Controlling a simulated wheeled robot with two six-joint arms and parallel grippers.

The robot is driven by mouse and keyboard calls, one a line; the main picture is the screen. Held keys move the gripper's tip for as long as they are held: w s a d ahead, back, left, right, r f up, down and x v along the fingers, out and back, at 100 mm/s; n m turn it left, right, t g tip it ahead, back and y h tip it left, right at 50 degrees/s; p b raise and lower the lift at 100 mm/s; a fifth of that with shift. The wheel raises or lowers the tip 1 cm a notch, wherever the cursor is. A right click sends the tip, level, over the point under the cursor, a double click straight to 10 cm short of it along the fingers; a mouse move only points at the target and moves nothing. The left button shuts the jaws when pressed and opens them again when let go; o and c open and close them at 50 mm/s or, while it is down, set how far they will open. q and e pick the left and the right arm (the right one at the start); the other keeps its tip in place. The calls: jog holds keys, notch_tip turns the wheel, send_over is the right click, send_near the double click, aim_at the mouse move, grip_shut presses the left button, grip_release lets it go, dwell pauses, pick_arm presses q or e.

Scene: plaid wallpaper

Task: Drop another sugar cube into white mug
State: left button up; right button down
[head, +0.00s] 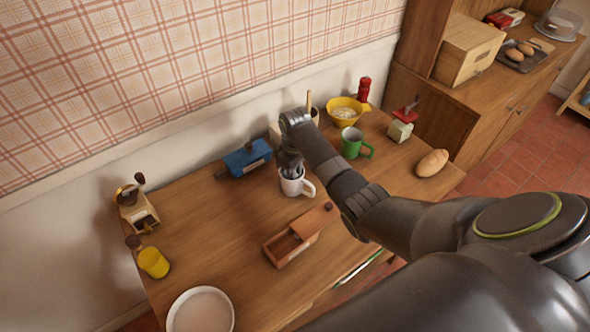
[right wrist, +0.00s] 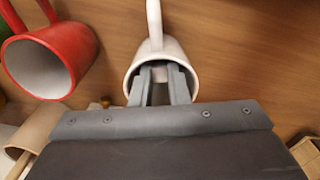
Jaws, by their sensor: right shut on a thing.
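The white mug (head: 291,186) stands upright on the wooden table, with its handle to the right. It also shows in the right wrist view (right wrist: 187,60), its mouth facing the fingers. My right gripper (head: 290,168) is at the mug's mouth, pointing down. In the right wrist view its two fingers (right wrist: 161,85) reach inside the rim. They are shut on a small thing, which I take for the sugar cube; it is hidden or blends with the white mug. My left gripper is not in view.
A red mug (right wrist: 50,62) stands beside the white one. A green mug (head: 352,145), yellow bowl (head: 343,118) and bread roll (head: 432,163) are to the right. A blue box (head: 243,158) is left; an open wooden box (head: 285,250) is in front. The table's left middle is clear.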

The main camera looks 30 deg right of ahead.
jog(key=c, duration=1.7)
grip_release()
jog(key=shift+r, duration=0.1)
jog(key=shift+r, duration=6.6)
